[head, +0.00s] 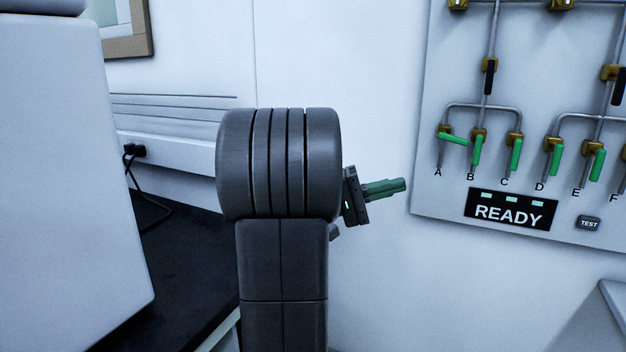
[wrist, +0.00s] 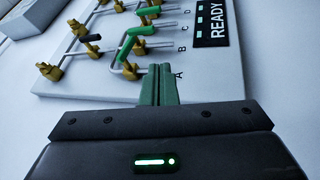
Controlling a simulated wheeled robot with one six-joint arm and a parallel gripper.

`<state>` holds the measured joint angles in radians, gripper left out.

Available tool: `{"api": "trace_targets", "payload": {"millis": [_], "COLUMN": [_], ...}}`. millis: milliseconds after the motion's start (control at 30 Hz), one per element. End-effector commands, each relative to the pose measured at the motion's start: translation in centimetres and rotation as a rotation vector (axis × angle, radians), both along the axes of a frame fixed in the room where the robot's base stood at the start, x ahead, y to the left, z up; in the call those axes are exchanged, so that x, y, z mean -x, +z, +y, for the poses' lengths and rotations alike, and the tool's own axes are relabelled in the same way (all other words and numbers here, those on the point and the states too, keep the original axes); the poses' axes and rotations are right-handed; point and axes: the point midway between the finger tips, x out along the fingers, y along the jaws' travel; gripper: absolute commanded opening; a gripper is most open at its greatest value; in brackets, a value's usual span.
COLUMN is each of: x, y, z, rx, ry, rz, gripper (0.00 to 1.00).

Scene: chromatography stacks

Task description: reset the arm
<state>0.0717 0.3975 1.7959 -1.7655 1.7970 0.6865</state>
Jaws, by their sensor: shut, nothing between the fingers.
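My gripper (head: 386,188) shows in the head view to the left of the valve panel (head: 424,150), with its green fingers together and empty. In the wrist view my gripper (wrist: 160,70) is shut and its fingertips overlap the panel's edge near the letter A. A gap of bare wall shows between the fingers and the panel in the head view. My dark arm fills the middle of the head view and hides part of the wall.
Green valve handles line the panel; handle A (head: 454,138) lies near horizontal, while handle B (head: 477,150) and its neighbours hang down. A READY display (head: 510,211) and a TEST button (head: 588,223) sit below. A white cabinet (head: 60,170) stands left, beside a black bench top (head: 185,265).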

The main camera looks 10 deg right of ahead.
Motion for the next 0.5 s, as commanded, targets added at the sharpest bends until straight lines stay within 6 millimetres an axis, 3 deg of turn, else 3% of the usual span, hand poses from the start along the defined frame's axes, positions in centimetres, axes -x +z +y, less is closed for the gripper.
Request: {"api": "trace_targets", "payload": {"millis": [500], "x": [1.2], "y": [2.4], "z": [-7.3], "rx": [-0.002], "ry": [-0.003], "rz": [-0.003], "gripper": [0.00]}}
